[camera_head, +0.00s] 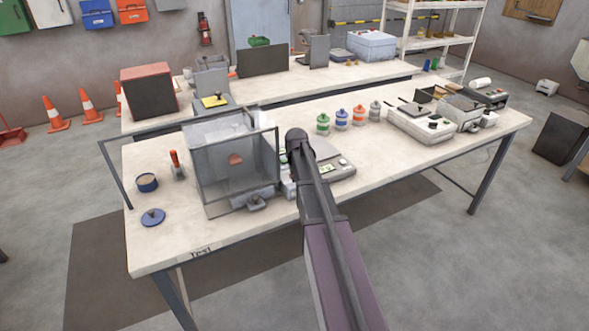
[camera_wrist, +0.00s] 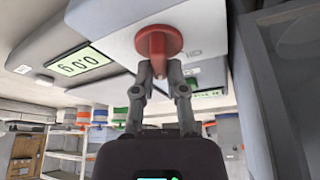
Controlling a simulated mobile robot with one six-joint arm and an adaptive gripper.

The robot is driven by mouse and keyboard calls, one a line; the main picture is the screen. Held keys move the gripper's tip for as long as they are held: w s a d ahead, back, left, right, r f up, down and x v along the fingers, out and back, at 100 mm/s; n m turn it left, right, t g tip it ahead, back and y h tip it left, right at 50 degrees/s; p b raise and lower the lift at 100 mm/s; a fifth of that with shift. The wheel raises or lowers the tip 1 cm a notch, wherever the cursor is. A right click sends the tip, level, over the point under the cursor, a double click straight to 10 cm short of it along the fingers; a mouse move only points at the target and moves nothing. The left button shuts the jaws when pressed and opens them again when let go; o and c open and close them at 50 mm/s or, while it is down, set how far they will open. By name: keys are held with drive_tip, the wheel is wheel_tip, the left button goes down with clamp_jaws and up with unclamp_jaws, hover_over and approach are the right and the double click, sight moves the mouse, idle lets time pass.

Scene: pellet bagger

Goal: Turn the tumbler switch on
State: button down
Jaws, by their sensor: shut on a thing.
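The tumbler switch (camera_wrist: 158,40) is red, with a round base and a short lever, on a pale housing (camera_wrist: 115,25) in the wrist view. My gripper (camera_wrist: 160,72) has its two fingers closed on the lever, one on each side. The switch's position is partly hidden between the fingers, so I cannot tell whether it is on or off. In the head view my arm reaches over the table beside the clear box (camera_head: 237,172) and hides the gripper and the switch.
A scale (camera_head: 338,170) stands right of my arm; a scale display (camera_wrist: 80,65) reads 0.0 g. Several capped jars (camera_head: 323,124) stand behind it. A blue tin (camera_head: 147,183) and its lid (camera_head: 153,217) are at the left. The table's (camera_head: 165,245) front left is mostly bare.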

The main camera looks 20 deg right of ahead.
drive_tip(key=shift+m+h, duration=0.3)
drive_tip(key=shift+m, duration=0.4)
drive_tip(key=c, duration=0.7)
unclamp_jaws()
drive_tip(key=shift+n, duration=0.5)
drive_tip(key=shift+n+y, duration=0.7)
drive_tip(key=shift+n, duration=0.6)
drive_tip(key=p+v, duration=1.3)
drive_tip(key=v, duration=0.1)
drive_tip(key=s+a+f+g+b, duration=0.1)
drive_tip(key=s+a+f, duration=0.1)
drive_tip(key=s+a, duration=0.3)
drive_tip(key=s+a+f+n+g+b, duration=0.1)
drive_tip(key=s+a+f+b, duration=0.1)
drive_tip(key=s+a, duration=0.4)
drive_tip(key=s+a+f+g+b, duration=0.1)
drive_tip(key=s+a+f, duration=0.1)
drive_tip(key=s+a, duration=0.4)
drive_tip(key=shift+s+a+n+y, duration=0.2)
drive_tip(key=shift+a+n+y, duration=0.2)
drive_tip(key=shift+a, duration=0.85)
